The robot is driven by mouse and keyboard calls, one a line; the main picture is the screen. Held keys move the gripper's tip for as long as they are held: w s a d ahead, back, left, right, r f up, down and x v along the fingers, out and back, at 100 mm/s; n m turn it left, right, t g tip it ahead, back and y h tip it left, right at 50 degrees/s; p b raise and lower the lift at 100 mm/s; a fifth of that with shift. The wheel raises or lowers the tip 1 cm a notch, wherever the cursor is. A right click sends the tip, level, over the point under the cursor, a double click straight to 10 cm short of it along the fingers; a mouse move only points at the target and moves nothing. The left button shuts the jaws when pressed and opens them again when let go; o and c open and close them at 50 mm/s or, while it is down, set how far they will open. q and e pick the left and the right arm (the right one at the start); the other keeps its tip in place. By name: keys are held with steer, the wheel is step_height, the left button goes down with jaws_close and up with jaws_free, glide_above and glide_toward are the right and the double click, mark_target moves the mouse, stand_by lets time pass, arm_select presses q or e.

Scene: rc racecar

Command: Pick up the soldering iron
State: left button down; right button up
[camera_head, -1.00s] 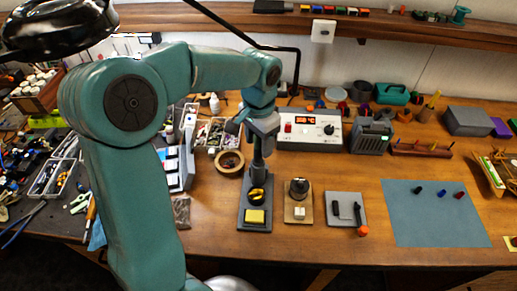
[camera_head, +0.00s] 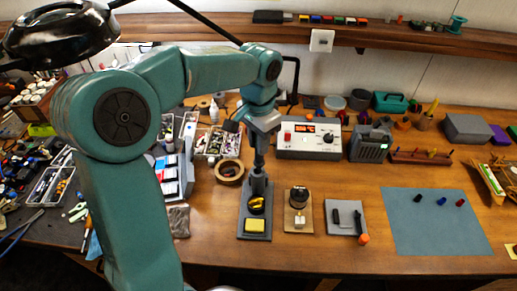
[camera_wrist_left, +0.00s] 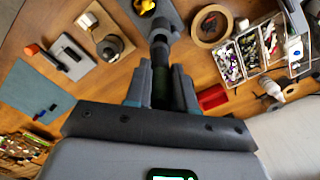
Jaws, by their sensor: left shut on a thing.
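The soldering iron (camera_head: 259,158) is a dark, upright stick above its stand. My left gripper (camera_head: 261,138) is shut on its upper part from above. In the left wrist view, the iron (camera_wrist_left: 160,52) runs out from between the two grey fingers (camera_wrist_left: 160,88) towards the stand. The stand is a dark grey base (camera_head: 256,237) with a yellow sponge (camera_head: 255,225) and a yellow-and-black round part (camera_head: 256,203). The iron's lower end is hidden at the stand, and I cannot tell whether it is clear of the holder. My right gripper is not in view.
The soldering station (camera_head: 308,140) stands behind and right of the stand. A tape roll (camera_head: 229,171) lies to the left. A small wooden block with a knob (camera_head: 298,209) and a grey plate (camera_head: 345,217) are on the right. A blue mat (camera_head: 430,225) lies further right.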

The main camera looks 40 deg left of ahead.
arm_select(q)
step_height(320, 180, up, 17)
steer(key=p, duration=0.1)
steer(key=shift+s, duration=0.1)
stand_by(0.4)
